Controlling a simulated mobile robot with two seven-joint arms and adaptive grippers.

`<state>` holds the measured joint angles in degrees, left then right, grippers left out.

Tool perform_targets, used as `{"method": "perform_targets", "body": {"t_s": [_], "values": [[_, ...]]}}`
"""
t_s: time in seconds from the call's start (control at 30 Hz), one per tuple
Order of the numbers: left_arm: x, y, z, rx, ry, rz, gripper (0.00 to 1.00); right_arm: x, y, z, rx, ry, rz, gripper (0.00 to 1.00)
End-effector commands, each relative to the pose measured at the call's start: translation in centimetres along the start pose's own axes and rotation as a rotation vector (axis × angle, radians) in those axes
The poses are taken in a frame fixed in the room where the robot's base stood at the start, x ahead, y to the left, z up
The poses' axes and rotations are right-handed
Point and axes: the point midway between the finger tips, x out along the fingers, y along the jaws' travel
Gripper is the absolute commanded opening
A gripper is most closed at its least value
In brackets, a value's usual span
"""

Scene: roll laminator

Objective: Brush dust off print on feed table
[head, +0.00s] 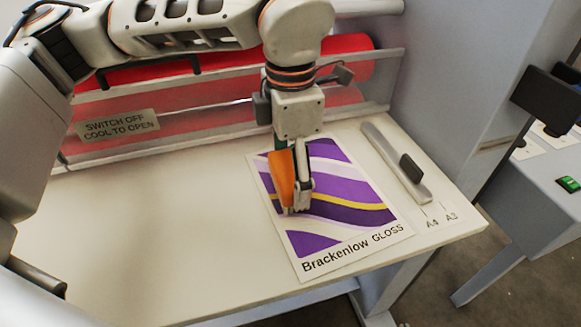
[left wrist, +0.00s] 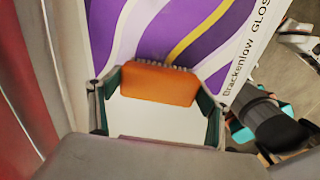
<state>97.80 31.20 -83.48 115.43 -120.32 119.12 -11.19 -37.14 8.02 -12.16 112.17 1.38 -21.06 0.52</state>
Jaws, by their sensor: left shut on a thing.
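The print (head: 335,215) has purple and white waves, a yellow stripe and the words Brackenlow GLOSS. It lies flat on the cream feed table (head: 130,225), towards the right. My left gripper (head: 296,207) points down over the print's left half, shut on an orange brush (head: 280,180). In the left wrist view the brush (left wrist: 160,85) sits between both fingers, its short bristles edging onto the print's image. I cannot tell whether they touch the paper. No dust can be made out. A dark part with teal pads (left wrist: 264,118), seemingly my right gripper, shows in the left wrist view.
A grey guide (head: 392,160) with a black knob lies right of the print, near A4 and A3 marks. Red rollers (head: 345,60) and a clear cover with a warning label (head: 118,126) stand behind. The table's left part is clear. A grey side panel (head: 450,70) rises at right.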

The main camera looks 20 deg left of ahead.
Motion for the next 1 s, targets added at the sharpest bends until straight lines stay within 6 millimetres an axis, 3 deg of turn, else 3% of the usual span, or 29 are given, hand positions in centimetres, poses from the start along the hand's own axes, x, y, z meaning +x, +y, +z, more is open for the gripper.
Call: {"method": "perform_targets", "body": {"t_s": [0.63,1.0], "values": [[1.0,0.0,0.1,0.0,0.0,0.0,0.6,0.3,-0.1,0.3,0.001,0.003,0.0,0.0],[0.7,0.6,2.7,0.0,0.0,0.0,0.6,0.2,-0.1,0.3,0.001,0.001,-0.001,0.0]]}}
